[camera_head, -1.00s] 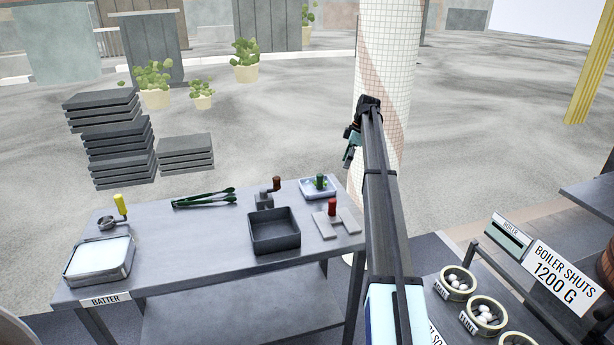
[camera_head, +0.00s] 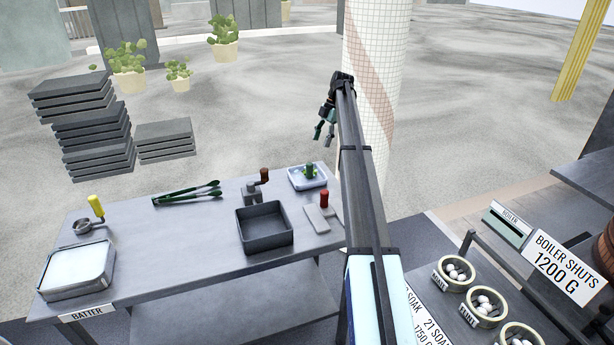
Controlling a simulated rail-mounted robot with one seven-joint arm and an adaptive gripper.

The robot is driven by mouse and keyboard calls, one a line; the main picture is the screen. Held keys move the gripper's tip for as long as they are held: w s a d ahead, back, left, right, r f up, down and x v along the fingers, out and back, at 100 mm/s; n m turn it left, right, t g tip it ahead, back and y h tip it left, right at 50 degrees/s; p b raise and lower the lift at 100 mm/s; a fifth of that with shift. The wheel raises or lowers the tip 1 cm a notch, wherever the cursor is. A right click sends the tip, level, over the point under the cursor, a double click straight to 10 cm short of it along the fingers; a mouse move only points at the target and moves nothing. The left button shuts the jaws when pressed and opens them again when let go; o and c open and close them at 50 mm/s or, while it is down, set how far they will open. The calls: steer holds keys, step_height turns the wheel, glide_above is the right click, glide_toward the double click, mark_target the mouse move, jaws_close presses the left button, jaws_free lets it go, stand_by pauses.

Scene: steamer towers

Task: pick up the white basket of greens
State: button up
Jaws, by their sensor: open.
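A small white basket (camera_head: 294,183) with green stuff (camera_head: 310,171) in it sits at the far right corner of the grey table. It is the only white container with greens that I see. My gripper (camera_head: 322,138) is open and empty, with its fingers hanging down. In the picture it is above the basket and slightly to its right, apart from it. My arm passes close along the basket's right side in the picture.
The grey table (camera_head: 150,230) also holds a dark square pan (camera_head: 264,240), a red-handled tool (camera_head: 322,214), a brown-handled grinder (camera_head: 257,187), green tongs (camera_head: 187,194) and a batter tray (camera_head: 77,269). Dark stacks (camera_head: 90,130) stand behind.

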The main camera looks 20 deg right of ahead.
steer(key=p, duration=0.2)
glide_toward(307, 179)
steer(key=shift+s+a+f, duration=0.1)
steer(key=shift+f, duration=0.55)
steer(key=shift+p+x, duration=1.55)
steer(key=shift+x, duration=1.1)
jaws_close()
